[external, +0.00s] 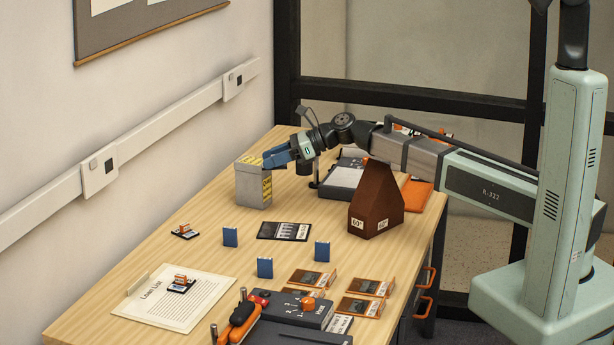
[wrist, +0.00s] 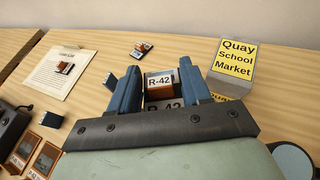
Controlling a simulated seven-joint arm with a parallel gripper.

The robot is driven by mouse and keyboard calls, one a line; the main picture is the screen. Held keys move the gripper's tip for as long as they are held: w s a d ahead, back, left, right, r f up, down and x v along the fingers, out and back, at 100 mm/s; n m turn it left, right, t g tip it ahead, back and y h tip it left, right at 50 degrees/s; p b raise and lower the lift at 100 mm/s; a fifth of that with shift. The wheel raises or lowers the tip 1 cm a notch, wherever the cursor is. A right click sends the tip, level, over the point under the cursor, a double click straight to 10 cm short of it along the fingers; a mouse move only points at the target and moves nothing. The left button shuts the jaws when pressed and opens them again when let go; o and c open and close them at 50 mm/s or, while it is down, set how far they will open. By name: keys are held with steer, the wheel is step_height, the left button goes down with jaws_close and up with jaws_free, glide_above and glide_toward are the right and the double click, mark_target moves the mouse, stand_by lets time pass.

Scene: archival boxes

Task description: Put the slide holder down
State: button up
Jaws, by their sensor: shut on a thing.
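My gripper (wrist: 158,84) has two blue fingers and is shut on a slide holder (wrist: 160,94), an orange-brown block on a dark base with white R-42 labels. In the external view, my gripper (external: 275,157) is beside the top of a grey box, and the held slide holder cannot be made out there. Two similar small holders lie elsewhere: one on the bare table (external: 184,231), one on the Loan List sheet (external: 180,283). The wrist view does not clearly show whether the held holder touches anything below.
The grey box (external: 253,188) shows a yellow "Quay School Market" label in the wrist view. Blue upright pieces (external: 230,236), a dark photo card (external: 284,231) and a brown wedge-topped block (external: 376,205) stand or lie nearby. Orange-edged slides and a dark device (external: 300,309) fill the front.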

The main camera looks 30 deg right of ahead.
steer(key=s+a+n+g, duration=0.1)
steer(key=s+a, duration=0.2)
steer(key=a, duration=0.4)
steer(key=s+a, duration=0.3)
steer(key=a, duration=0.4)
steer(key=n+g+y, duration=0.1)
steer(key=n+g, duration=0.3)
glide_above(160, 312)
step_height(160, 312, down, 3)
steer(key=shift+f, duration=5.75)
steer(key=shift+f, duration=0.15)
steer(key=o, duration=1)
steer(key=v, duration=1.2)
steer(key=shift+d, duration=0.15)
